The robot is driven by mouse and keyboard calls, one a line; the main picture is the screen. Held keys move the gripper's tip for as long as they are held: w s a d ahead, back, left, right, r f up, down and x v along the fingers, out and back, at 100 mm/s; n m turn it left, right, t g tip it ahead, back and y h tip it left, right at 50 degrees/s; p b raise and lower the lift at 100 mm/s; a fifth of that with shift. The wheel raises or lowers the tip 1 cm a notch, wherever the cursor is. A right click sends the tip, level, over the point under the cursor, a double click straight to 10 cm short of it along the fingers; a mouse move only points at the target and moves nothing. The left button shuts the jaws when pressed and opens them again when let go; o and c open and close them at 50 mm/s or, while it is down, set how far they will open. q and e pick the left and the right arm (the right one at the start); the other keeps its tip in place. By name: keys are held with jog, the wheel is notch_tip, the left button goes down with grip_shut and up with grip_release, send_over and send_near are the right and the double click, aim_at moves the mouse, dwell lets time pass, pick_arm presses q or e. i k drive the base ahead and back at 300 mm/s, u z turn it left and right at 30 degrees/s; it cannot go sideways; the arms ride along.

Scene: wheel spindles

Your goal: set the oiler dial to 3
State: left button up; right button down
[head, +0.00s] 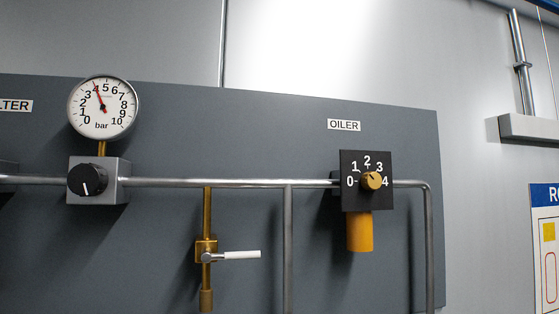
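The oiler dial (372,181) is a small brass knob on a black square plate (349,202) with white numbers 0 to 4 in an arc. A thin dark mark on the knob appears to point up and left, roughly between 1 and 2, but it is too small to read exactly. An amber bowl (360,232) hangs under the plate. The OILER label (344,125) is above it. Neither of my grippers is in view.
A grey panel (260,130) carries a horizontal pipe (230,183). To the left are a pressure gauge (102,107) reading about 4 bar, a black regulator knob (87,180) and a valve with a white lever (242,255). The space before the dial looks clear.

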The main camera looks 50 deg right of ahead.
aim_at(369, 181)
jog(key=z, duration=3.15)
